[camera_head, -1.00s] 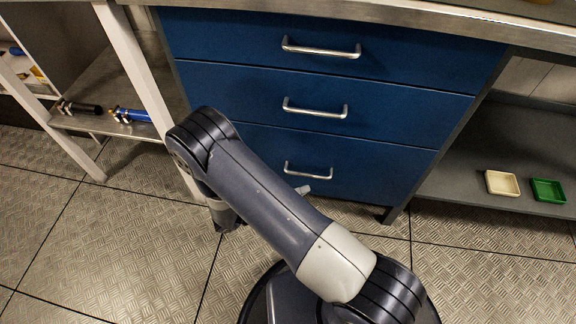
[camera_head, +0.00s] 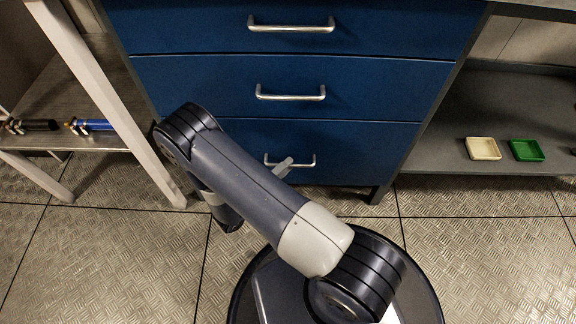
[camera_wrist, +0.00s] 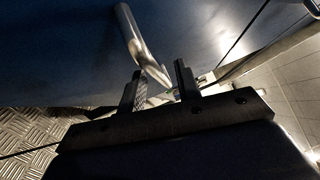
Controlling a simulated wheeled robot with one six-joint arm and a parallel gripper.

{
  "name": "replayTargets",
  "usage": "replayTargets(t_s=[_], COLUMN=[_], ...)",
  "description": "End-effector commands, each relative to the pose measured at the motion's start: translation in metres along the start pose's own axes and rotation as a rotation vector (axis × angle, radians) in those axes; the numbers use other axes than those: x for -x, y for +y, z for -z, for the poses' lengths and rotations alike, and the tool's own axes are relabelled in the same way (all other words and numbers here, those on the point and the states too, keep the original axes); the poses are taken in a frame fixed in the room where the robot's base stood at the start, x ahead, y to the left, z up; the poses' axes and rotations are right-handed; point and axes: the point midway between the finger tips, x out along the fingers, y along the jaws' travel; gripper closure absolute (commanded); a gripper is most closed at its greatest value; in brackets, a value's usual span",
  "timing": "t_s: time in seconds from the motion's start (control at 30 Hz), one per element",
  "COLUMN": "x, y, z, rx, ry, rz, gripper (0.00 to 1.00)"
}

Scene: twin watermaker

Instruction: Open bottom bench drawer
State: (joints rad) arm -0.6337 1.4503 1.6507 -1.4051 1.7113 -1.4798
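The bottom bench drawer (camera_head: 345,140) is the lowest of three blue drawers and looks shut, flush with those above. Its silver bar handle (camera_head: 304,163) is partly covered by my gripper in the head view. In the head view, only a small grey part of my gripper (camera_head: 284,166) shows past my arm, overlapping the handle. In the wrist view, my gripper (camera_wrist: 160,88) is open, its two fingers apart. The handle (camera_wrist: 136,42) slants down towards the gap between the fingers. I cannot tell whether they touch it.
Two drawers with bar handles (camera_head: 291,93) are above. A white table leg (camera_head: 100,95) and a low shelf with a blue cylinder (camera_head: 92,125) stand left. A cream tray (camera_head: 483,149) and a green tray (camera_head: 526,150) sit on the right shelf. The floor in front is open.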

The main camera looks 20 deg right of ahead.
Motion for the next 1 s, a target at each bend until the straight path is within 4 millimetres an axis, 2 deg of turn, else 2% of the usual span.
replayTargets(t_s=[0.2, 0.47, 0.87, 1.0], x=[-0.0143, -0.0153, -0.0151, -0.0150], y=[0.0003, -0.0002, -0.0001, 0.0000], z=[0.0002, 0.0001, 0.0002, 0.0002], rx=[-0.001, -0.001, 0.000, 0.000], ry=[0.000, 0.000, 0.000, 0.000], rz=[0.000, -0.001, -0.001, -0.001], gripper=[0.68, 0.68, 0.99, 1.00])
